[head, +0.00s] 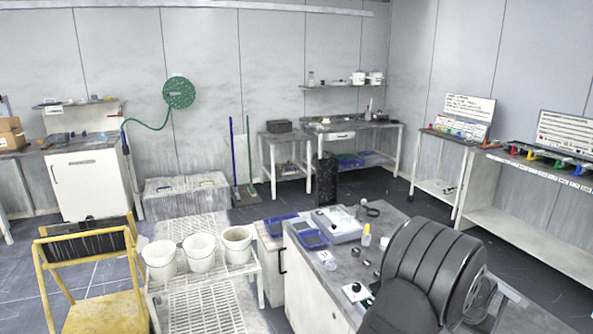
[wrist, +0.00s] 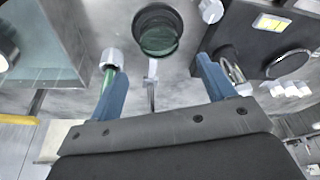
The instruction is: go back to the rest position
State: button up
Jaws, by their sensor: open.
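My gripper (wrist: 158,66) shows in the wrist view with its two blue fingers spread wide apart. Nothing is held between them. Beyond the fingers is a grey worktop with a round dark green-glass disc (wrist: 158,30) in a dark ring. A small metal-capped green item (wrist: 111,64) appears beside the left finger, and a thin metal piece (wrist: 151,85) shows between the fingers; I cannot tell how far off they are. In the head view a large dark ribbed shape fills the lower right, and the gripper cannot be made out there.
The grey workbench (head: 385,225) holds a white device (head: 335,225), blue trays (head: 312,238), a small yellow-labelled bottle (head: 366,238) and small metal parts. White buckets (head: 199,252) stand on a mesh cart left of it. Open dark floor lies behind.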

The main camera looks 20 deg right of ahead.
jog(key=w+v, duration=0.1)
jog(key=v, duration=0.4)
jog(key=x, duration=0.8)
jog(key=s+x, duration=0.1)
jog(key=x, duration=0.3)
jog(key=shift+f, duration=0.15)
notch_tip(320, 180, up, 5)
jog(key=shift+s+f, duration=0.15)
jog(key=shift+f, duration=0.05)
jog(key=s+a+r, duration=0.2)
jog(key=s+r, duration=0.5)
jog(key=s, duration=0.5)
jog(key=w+a+f, duration=0.3)
jog(key=a, duration=0.9)
jog(key=w+f, duration=0.2)
jog(key=w, duration=0.2)
jog(key=w+f, duration=0.3)
jog(key=w, duration=0.1)
jog(key=w+d+f, duration=0.1)
jog(key=w+f, duration=0.2)
jog(key=w, duration=0.1)
jog(key=shift+f, duration=0.7)
